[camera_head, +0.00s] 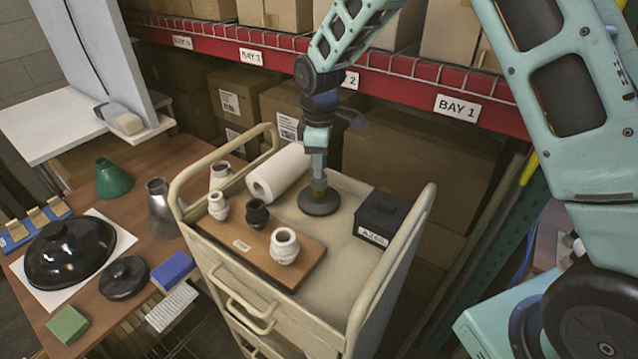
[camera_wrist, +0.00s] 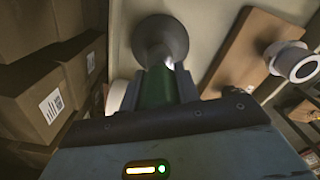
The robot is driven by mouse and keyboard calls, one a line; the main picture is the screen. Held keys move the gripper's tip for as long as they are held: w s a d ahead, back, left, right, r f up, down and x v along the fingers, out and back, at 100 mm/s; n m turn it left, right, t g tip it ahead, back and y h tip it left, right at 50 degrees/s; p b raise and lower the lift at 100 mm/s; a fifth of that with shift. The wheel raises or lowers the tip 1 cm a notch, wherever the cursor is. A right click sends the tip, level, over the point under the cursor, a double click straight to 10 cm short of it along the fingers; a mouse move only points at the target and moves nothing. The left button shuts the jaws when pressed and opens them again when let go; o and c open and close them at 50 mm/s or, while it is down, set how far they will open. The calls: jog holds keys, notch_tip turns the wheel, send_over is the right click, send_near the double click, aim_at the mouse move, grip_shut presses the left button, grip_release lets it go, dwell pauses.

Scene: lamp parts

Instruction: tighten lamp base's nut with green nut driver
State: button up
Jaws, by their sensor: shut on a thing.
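The lamp base (camera_head: 319,203) is a dark grey round disc standing on the cart top. In the wrist view, the base (camera_wrist: 160,32) is at the top centre, straight ahead of my gripper. My gripper (camera_head: 318,176) points down over the middle of the base. In the wrist view, my gripper (camera_wrist: 160,84) is shut on the green nut driver (camera_wrist: 157,90), with the green part between its two fingers. The driver's far end reaches the middle of the base. The nut is hidden there, so I cannot tell whether the driver is seated on it.
A wooden board (camera_head: 230,240) with sockets stands left on the cart (camera_head: 340,250). A white paper roll (camera_head: 277,173) lies behind, and a black labelled box (camera_head: 381,215) stands right. Raised cart rails flank both sides. A red shelf beam (camera_head: 400,90) runs behind.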

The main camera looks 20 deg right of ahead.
jog(key=n+p, duration=0.1)
jog(key=n, duration=0.2)
jog(key=shift+r+n+p, duration=0.15)
jog(key=shift+n+p, duration=0.15)
jog(key=shift+n, duration=0.1)
jog(key=shift+n+p, duration=0.95)
jog(key=shift+n, duration=0.95)
jog(key=shift+n+p, duration=1.25)
jog(key=shift+n, duration=0.95)
jog(key=shift+n+p, duration=1.1)
jog(key=shift+n, duration=0.4)
jog(key=shift+n+p, duration=0.95)
jog(key=shift+n, duration=0.55)
jog(key=n+p, duration=0.3)
jog(key=n, duration=0.1)
jog(key=shift+n, duration=0.3)
jog(key=shift+n+p, duration=0.45)
jog(key=shift+n, duration=0.25)
